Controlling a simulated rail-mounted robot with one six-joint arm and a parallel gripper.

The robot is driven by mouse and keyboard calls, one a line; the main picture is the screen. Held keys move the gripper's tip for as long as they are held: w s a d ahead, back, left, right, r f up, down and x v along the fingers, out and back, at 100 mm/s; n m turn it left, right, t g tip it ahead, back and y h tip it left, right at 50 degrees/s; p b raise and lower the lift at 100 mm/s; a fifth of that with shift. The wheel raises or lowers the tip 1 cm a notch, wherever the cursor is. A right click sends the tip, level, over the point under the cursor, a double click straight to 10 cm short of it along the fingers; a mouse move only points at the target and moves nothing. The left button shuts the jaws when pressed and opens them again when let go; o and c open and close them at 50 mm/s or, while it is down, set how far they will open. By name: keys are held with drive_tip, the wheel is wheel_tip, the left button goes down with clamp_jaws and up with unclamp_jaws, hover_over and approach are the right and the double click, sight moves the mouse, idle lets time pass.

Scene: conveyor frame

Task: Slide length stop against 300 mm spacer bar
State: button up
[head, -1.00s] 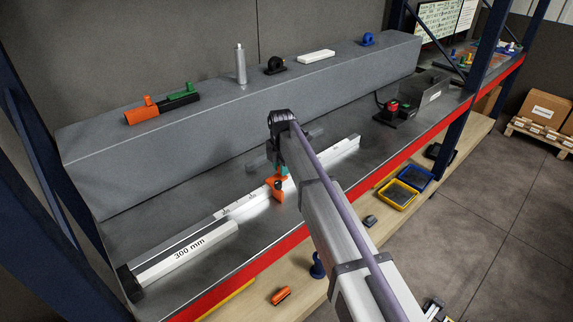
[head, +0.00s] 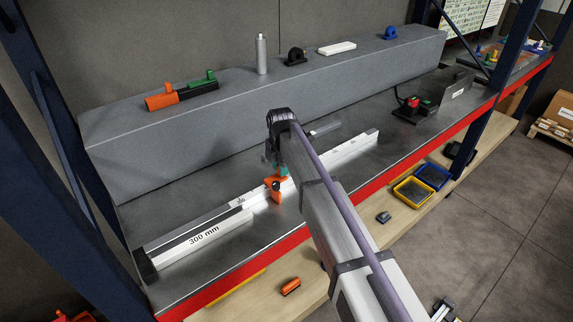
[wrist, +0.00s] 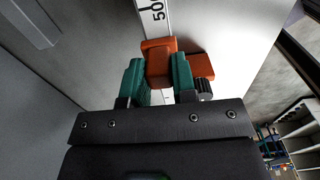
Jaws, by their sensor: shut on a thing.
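The orange length stop (head: 276,190) sits on the pale graduated rail (head: 340,153). My gripper (wrist: 157,76) has its teal fingers on both sides of the stop's orange block (wrist: 158,58) and is shut on it. The white spacer bar (head: 205,238), marked "300 mm", lies along the front of the rail. Its left end is at the black end block (head: 144,265). A short gap shows between the bar's right end and the stop. In the wrist view the bar is not seen; the rail scale shows "50". My arm hides part of the rail behind it.
A long grey box-shaped ledge (head: 250,105) runs behind the rail, with several small parts on top. A control box with a red button (head: 412,103) stands at the right. The red shelf edge (head: 290,246) runs in front, above a lower wooden shelf.

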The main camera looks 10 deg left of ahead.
sight(269, 182)
drive_tip(key=shift+s+a, duration=1.55)
drive_tip(key=shift+s, duration=0.1)
drive_tip(key=shift+s+a, duration=0.1)
drive_tip(key=shift+s, duration=0.05)
drive_tip(key=shift+s+a, duration=1.65)
drive_tip(key=shift+s, duration=0.2)
drive_tip(key=o, duration=0.9)
drive_tip(key=shift+o, duration=0.2)
drive_tip(key=shift+r, duration=0.15)
wheel_tip(269, 182, up, 11)
drive_tip(key=p, duration=1)
drive_tip(key=shift+f+p, duration=0.2)
drive_tip(key=shift+p, duration=0.2)
